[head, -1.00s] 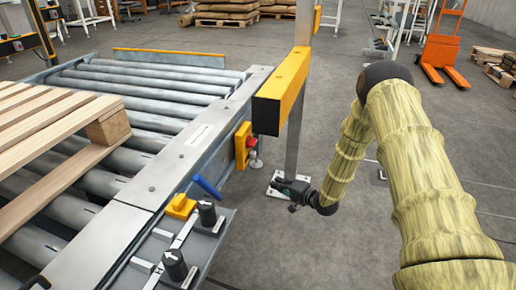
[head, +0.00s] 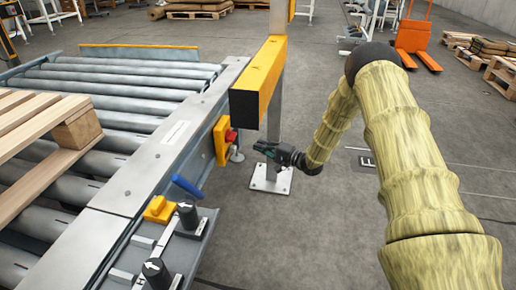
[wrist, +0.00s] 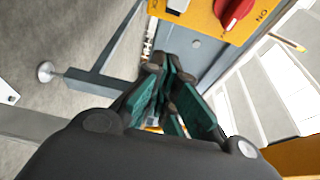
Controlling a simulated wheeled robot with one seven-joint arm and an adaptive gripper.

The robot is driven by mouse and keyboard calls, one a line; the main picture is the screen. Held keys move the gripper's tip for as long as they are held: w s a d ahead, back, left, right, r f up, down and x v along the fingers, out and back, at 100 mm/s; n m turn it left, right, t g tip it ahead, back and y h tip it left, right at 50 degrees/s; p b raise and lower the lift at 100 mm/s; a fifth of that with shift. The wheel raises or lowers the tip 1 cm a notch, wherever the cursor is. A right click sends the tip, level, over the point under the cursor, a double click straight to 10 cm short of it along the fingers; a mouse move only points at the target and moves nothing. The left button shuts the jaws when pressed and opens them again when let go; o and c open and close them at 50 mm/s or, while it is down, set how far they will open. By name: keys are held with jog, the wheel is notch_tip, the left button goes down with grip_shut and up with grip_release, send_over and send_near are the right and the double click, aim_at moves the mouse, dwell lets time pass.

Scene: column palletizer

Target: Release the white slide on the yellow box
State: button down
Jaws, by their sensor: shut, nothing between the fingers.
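The yellow box (head: 222,140) is fixed to the side of the conveyor frame and carries a red knob (head: 231,136). In the wrist view the yellow box (wrist: 206,16) is at the top, with the red knob (wrist: 232,12) at its right. A pale piece that looks like the white slide (wrist: 178,4) is on the box, cut off by the top edge. I cannot make the slide out in the head view. My gripper (head: 262,148) is to the right of the box, apart from it and pointing left. In the wrist view my gripper (wrist: 167,66) is shut and empty, below the box.
A grey post with a yellow beam (head: 257,82) stands just behind my gripper, on a floor plate (head: 271,179). A control panel with black knobs (head: 187,214) and a blue lever (head: 187,187) sits at the conveyor's near edge.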

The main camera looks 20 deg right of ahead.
aim_at(233, 149)
jog(key=w+a+b, duration=0.3)
jog(key=a+b, duration=0.2)
jog(key=a, duration=0.2)
dwell(0.6)
